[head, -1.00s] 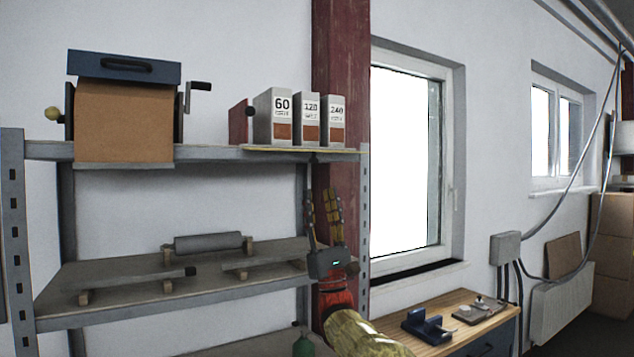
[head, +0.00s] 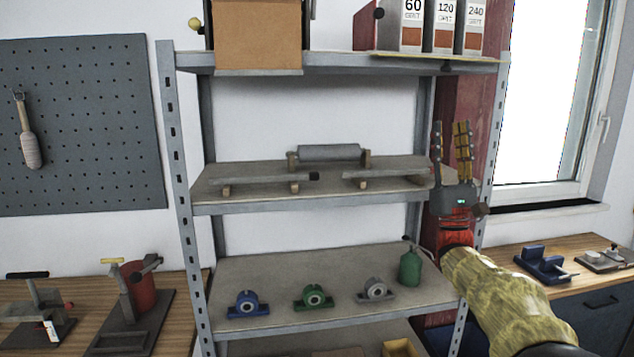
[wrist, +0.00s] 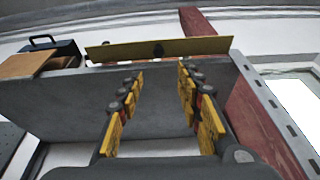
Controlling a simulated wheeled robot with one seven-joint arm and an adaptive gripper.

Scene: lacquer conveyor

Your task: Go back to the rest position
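My gripper (head: 452,158) is raised at the right end of the metal shelf unit (head: 182,190), in front of the dark red column (head: 465,110). Its two yellow-padded fingers point up and stand apart. In the wrist view the gripper (wrist: 160,105) is open, with nothing between its fingers. Beyond the fingertips the wrist view shows the underside of a shelf and a yellow strip (wrist: 130,50) along its edge. My arm reaches up from the lower right in the head view.
The top shelf holds a cardboard box (head: 257,35) and grit boxes (head: 443,28). The middle shelf carries a grey roller (head: 328,152). A lower shelf holds blue (head: 247,304), green (head: 313,297) and grey (head: 375,290) bearing blocks and a green bottle (head: 410,268). Benches stand on both sides.

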